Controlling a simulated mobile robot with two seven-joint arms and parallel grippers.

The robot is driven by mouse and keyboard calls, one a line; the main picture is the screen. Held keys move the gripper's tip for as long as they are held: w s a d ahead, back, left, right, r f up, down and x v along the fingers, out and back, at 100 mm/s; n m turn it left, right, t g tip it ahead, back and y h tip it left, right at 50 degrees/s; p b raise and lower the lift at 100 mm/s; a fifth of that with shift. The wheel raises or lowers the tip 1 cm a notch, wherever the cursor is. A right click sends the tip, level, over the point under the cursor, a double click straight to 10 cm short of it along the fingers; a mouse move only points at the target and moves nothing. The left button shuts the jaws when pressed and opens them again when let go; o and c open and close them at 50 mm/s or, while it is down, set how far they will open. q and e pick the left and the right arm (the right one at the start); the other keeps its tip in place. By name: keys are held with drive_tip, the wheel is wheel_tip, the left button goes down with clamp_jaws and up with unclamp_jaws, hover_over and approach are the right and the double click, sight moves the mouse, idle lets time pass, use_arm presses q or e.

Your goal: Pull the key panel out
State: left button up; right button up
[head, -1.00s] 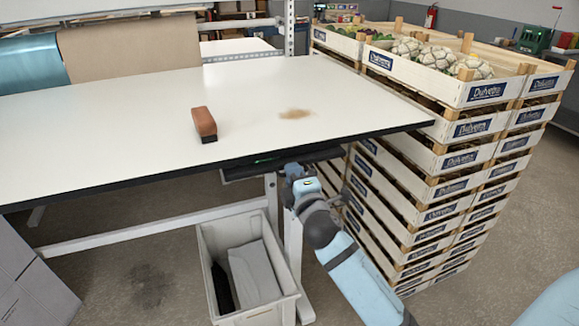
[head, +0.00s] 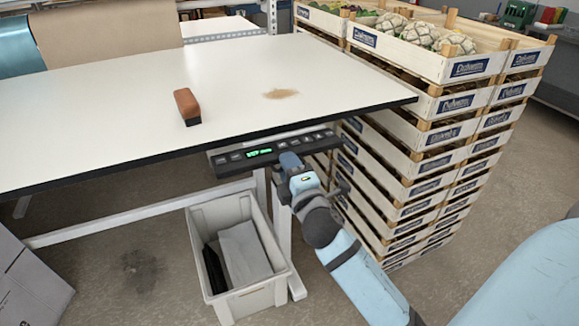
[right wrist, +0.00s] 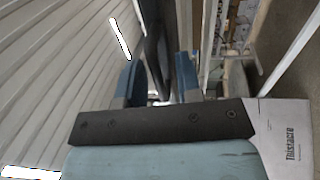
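The key panel (head: 275,149) is a dark strip with buttons and a green lit display. It sits under the front edge of the white table (head: 110,110), near its right end, and juts out with its button face showing. My right gripper (head: 290,163) is at the panel's front edge, right of the display. In the right wrist view, its two blue-grey fingers (right wrist: 160,82) stand on either side of the dark panel (right wrist: 155,45), apparently closed on it. The exact contact is partly hidden. My left gripper is out of view.
A brown-topped brush or block (head: 187,106) and a brown stain (head: 280,94) are on the table. A grey bin (head: 274,295) stands on the floor below, beside a white table leg. Stacked wooden crates (head: 440,105) with cauliflowers on top stand close on the right.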

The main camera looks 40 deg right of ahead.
drive_tip(key=b+v, duration=0.2)
drive_tip(key=v, duration=1.2)
drive_tip(key=shift+w, duration=0.1)
